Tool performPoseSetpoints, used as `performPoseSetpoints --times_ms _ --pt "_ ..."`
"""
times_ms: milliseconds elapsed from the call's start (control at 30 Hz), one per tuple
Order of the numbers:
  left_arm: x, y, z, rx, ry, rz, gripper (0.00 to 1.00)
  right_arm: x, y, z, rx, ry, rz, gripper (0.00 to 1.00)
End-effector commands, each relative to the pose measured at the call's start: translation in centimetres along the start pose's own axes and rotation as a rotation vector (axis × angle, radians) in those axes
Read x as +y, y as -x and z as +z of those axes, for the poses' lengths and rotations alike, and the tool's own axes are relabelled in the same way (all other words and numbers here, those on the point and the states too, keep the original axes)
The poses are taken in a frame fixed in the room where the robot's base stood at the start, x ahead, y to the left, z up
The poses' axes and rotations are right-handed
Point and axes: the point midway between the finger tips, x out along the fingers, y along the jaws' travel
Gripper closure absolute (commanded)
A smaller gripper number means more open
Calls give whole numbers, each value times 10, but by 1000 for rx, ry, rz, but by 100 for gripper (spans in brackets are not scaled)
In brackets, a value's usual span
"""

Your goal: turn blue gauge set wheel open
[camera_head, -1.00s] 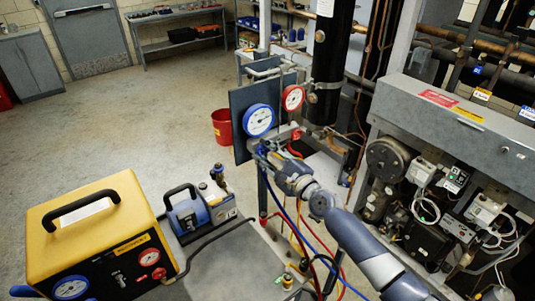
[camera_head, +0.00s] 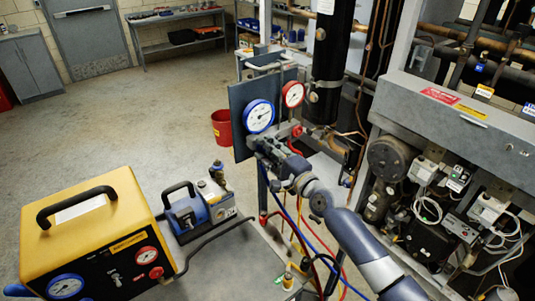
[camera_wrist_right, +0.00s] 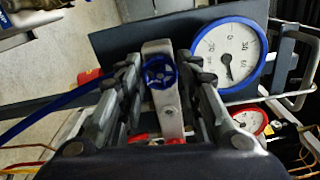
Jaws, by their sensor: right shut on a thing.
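The gauge set stands on a dark panel in the middle of the head view, with a blue-rimmed gauge (camera_head: 260,116) and a red-rimmed gauge (camera_head: 293,94). The blue wheel (camera_wrist_right: 160,72) shows in the right wrist view, in front of a pale metal manifold bar (camera_wrist_right: 167,108). My right gripper (camera_head: 259,145) is just below the blue gauge. In the right wrist view its fingers (camera_wrist_right: 163,78) stand on both sides of the blue wheel and are shut on it. In the head view the gripper hides the wheel. My left gripper is in neither view.
A yellow machine (camera_head: 95,235) and a small blue pump (camera_head: 188,207) stand at the lower left. A red bucket (camera_head: 222,128) is on the floor behind the panel. The compressor rack (camera_head: 450,125) fills the right. Hoses hang below my gripper.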

Motion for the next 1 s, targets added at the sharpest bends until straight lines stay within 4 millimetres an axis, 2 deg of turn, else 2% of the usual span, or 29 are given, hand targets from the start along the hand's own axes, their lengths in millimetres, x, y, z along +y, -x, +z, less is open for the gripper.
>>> performPoseSetpoints --times_ms 1000 --pt "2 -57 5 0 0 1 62 4 0 0 -2 970 -7 92"
